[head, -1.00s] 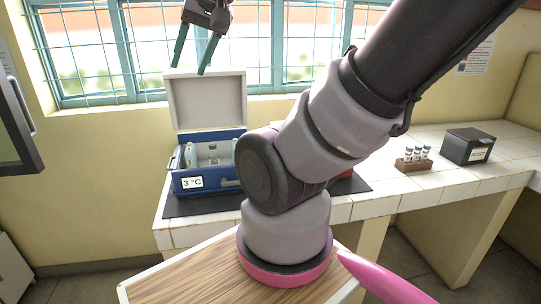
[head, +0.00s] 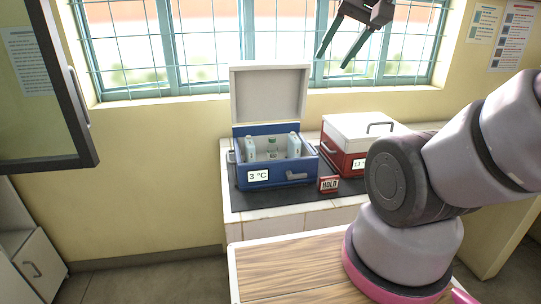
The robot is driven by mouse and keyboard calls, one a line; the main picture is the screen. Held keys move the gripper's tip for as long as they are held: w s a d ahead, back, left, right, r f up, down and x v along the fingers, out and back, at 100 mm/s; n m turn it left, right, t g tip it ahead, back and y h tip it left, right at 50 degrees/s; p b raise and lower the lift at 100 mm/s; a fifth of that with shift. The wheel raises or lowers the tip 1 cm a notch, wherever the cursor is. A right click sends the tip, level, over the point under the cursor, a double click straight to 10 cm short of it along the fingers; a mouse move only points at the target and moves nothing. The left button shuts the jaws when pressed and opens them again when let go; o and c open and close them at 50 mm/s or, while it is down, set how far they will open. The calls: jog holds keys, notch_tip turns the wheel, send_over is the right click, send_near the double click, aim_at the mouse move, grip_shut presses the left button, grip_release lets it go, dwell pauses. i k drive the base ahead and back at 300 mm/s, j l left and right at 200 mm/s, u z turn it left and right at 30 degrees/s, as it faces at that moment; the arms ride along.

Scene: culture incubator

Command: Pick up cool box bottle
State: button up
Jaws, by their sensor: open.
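The blue cool box (head: 283,174) stands open on a dark mat on the tiled counter, its white lid (head: 268,96) raised at the back. Its label reads 3 °C. Inside, a small clear bottle with a green cap (head: 272,147) stands upright between white packs (head: 294,146). Its lower part is hidden by the box wall. My gripper (head: 333,62) is open and empty, in front of the window, above and to the right of the blue box, well apart from it.
A closed red box with a white lid (head: 357,128) stands right of the blue box, with a red HOLD sign (head: 329,184) in front. A cabinet door (head: 45,80) is at the left. My arm covers the counter's right part.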

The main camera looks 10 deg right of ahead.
aim_at(272, 148)
jog(key=i+j+z, duration=0.1)
jog(key=j+z, duration=0.35)
jog(key=j, duration=0.15)
jog(key=j+z, duration=0.4)
jog(key=j, duration=0.15)
jog(key=k+j+z, duration=0.1)
jog(key=j+z, duration=0.35)
jog(key=j, duration=0.15)
jog(key=k+j+z, duration=0.2)
jog(key=j+z, duration=0.2)
jog(key=j, duration=0.15)
